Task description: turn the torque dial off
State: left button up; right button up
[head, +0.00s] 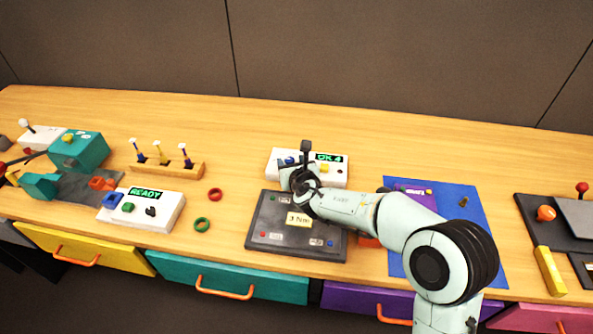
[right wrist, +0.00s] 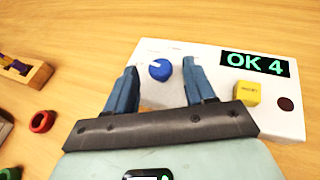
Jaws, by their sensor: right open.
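The box's display reads "OK 4" in green. In the head view the dial (head: 290,160) shows just behind my right gripper (head: 299,178). In the right wrist view my right gripper (right wrist: 160,72) is open, its two blue fingers apart with the dial seen between and slightly beyond their tips. I cannot tell whether the fingers touch the box or dial. My left gripper is not in view.
A yellow button (right wrist: 248,93) and a dark red round spot sit right of the dial. A dark panel (head: 265,225) with a "3 Nm" label lies below my right arm. Green and red rings (head: 215,194) lie left. Bare wood lies behind the box.

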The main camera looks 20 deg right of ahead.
jog(key=v, duration=1.1)
jog(key=shift+s+a+r, duration=0.1)
jog(key=shift+s, duration=0.2)
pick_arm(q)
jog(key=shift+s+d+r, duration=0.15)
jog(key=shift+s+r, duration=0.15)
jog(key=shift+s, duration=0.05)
pick_arm(e)
jog(key=shift+s+r, duration=0.1)
jog(key=shift+s, duration=0.4)
